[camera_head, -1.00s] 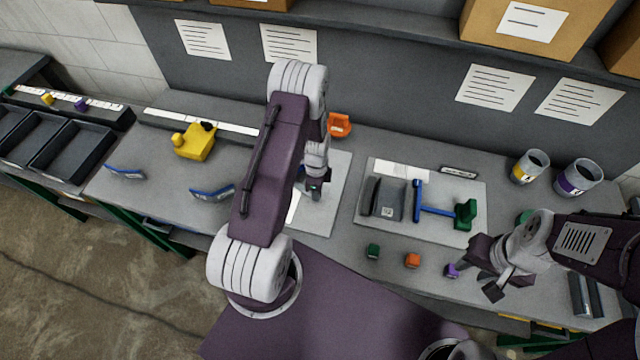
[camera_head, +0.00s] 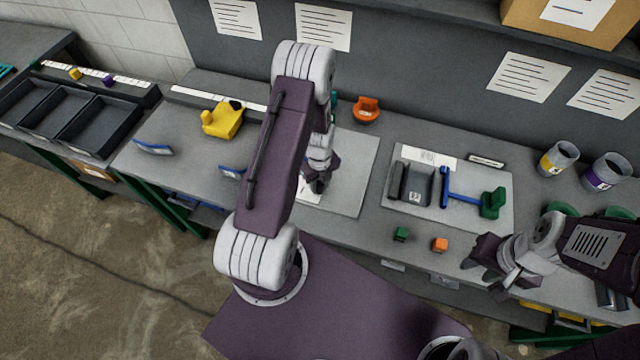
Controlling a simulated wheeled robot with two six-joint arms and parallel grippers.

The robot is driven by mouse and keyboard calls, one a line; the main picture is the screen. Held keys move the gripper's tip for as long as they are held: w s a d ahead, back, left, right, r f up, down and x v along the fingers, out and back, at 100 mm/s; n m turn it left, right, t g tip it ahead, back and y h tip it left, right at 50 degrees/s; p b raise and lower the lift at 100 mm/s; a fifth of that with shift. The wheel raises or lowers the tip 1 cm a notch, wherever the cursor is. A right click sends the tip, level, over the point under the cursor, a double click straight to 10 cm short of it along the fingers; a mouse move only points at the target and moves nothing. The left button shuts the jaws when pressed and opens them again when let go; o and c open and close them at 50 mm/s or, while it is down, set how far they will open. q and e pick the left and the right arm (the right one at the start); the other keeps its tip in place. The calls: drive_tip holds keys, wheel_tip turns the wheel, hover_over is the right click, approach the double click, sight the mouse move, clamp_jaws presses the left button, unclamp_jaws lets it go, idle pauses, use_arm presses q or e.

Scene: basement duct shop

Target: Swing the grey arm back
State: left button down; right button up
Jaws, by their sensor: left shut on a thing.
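My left gripper (camera_head: 317,184) is low over the left grey board (camera_head: 352,178), behind my own arm link. It is shut on a dark part, which I take to be the grey arm; fingers and link hide most of it. On the right board (camera_head: 470,212) stand dark grey upright pieces (camera_head: 412,184) and a blue bar (camera_head: 463,199) ending in a green block (camera_head: 492,203). My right gripper (camera_head: 482,270) is at the bench's front right, its fingers apart, with nothing seen between them.
A green cube (camera_head: 401,234) and an orange cube (camera_head: 440,244) sit at the front edge. An orange holder (camera_head: 366,110) and a yellow object (camera_head: 222,119) stand further back. Two labelled cans (camera_head: 558,159) are at the right. Dark trays (camera_head: 100,124) are at the far left.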

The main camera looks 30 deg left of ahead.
use_arm(q)
drive_tip(key=shift+s+a+m, duration=0.25)
drive_tip(key=shift+a+m, duration=0.15)
drive_tip(key=shift+m, duration=0.1)
use_arm(e)
drive_tip(key=shift+s+a+f, duration=0.1)
drive_tip(key=shift+s+a, duration=0.2)
drive_tip(key=shift+a, duration=0.05)
use_arm(q)
drive_tip(key=c, duration=1.2)
unclamp_jaws()
drive_tip(key=shift+o, duration=0.6)
drive_tip(key=shift+a, duration=0.15)
use_arm(e)
drive_tip(key=shift+a, duration=0.15)
use_arm(q)
drive_tip(key=shift+r, duration=0.3)
wheel_tip(320, 180, up, 8)
drive_tip(key=shift+r+b, duration=0.25)
drive_tip(key=shift+b, duration=0.55)
use_arm(e)
drive_tip(key=shift+f, duration=0.7)
